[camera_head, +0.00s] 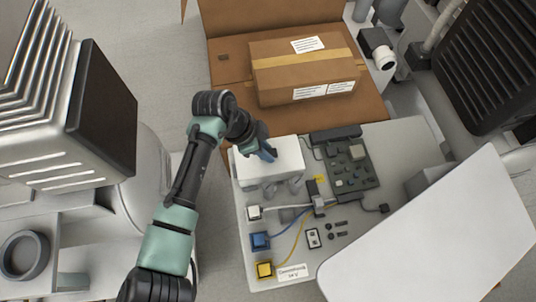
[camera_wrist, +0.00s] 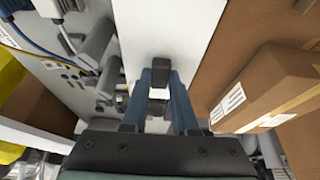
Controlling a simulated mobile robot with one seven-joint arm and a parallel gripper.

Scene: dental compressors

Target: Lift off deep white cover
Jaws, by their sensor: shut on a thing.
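The deep white cover (camera_head: 275,163) is a white box-shaped piece at the upper left of the pale control panel (camera_head: 345,235). In the wrist view its long white face (camera_wrist: 165,30) runs up from between my fingers. My gripper (camera_head: 266,152) reaches it from the upper left. In the wrist view my gripper's blue fingers (camera_wrist: 160,97) stand on either side of a black grip (camera_wrist: 158,72) on the cover, shut on it. Grey fittings show just below the cover's front edge. I cannot tell whether the cover is clear of the panel.
A taped cardboard box (camera_head: 305,72) lies on brown cardboard behind the panel. A green circuit board (camera_head: 345,165) sits right of the cover; cables and blue and yellow connectors (camera_head: 262,268) lie in front. A large white sheet (camera_head: 430,250) covers the lower right.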

